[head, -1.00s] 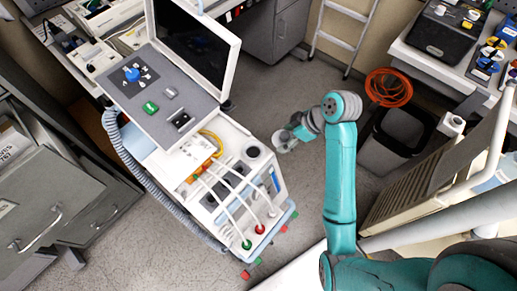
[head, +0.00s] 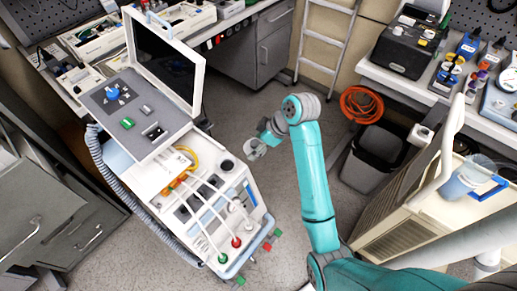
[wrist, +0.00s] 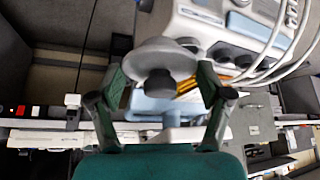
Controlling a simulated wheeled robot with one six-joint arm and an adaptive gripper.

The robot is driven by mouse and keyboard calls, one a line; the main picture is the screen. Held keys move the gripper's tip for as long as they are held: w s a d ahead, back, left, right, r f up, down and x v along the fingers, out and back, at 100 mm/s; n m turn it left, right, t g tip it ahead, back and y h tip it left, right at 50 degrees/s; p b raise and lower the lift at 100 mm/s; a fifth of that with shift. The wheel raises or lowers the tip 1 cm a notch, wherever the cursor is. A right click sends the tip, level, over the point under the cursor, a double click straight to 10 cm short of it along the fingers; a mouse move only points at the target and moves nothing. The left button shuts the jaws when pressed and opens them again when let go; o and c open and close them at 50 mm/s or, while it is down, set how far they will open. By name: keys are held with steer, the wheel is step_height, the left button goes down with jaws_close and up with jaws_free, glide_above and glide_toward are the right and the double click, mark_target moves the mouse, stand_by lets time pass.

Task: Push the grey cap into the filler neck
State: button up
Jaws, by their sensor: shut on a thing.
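The grey cap (wrist: 158,55) is a wide, pale grey disc with a darker knob, held between the two fingers of my gripper (wrist: 163,78). In the head view my gripper (head: 259,146) holds the cap (head: 253,150) in the air, just right of and above the machine's top in the picture. The filler neck (head: 227,165) looks like a dark round opening at the right rear corner of the white machine's top. The cap appears apart from it. In the wrist view the cap hides part of the machine, and I cannot make out the neck clearly.
The white machine (head: 165,197) carries a tilted screen (head: 165,60), several white tubes and a red and a green connector. A corrugated hose (head: 115,190) runs along its left side. A dark bin (head: 372,160) stands right of my arm. Grey floor lies between machine and bin.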

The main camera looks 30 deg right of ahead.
steer(key=shift+r, duration=0.95)
steer(key=shift+w+a+r, duration=0.1)
steer(key=shift+a+r, duration=0.1)
steer(key=shift+a, duration=0.05)
steer(key=w+a, duration=0.4)
steer(key=a, duration=0.5)
steer(key=shift+s+d+f, duration=0.1)
steer(key=shift+f, duration=1.2)
steer(key=shift+s+d+f, duration=0.1)
steer(key=shift+f, duration=1.2)
steer(key=shift+f, duration=1.6)
steer(key=o, duration=1.1)
steer(key=v, duration=1.2)
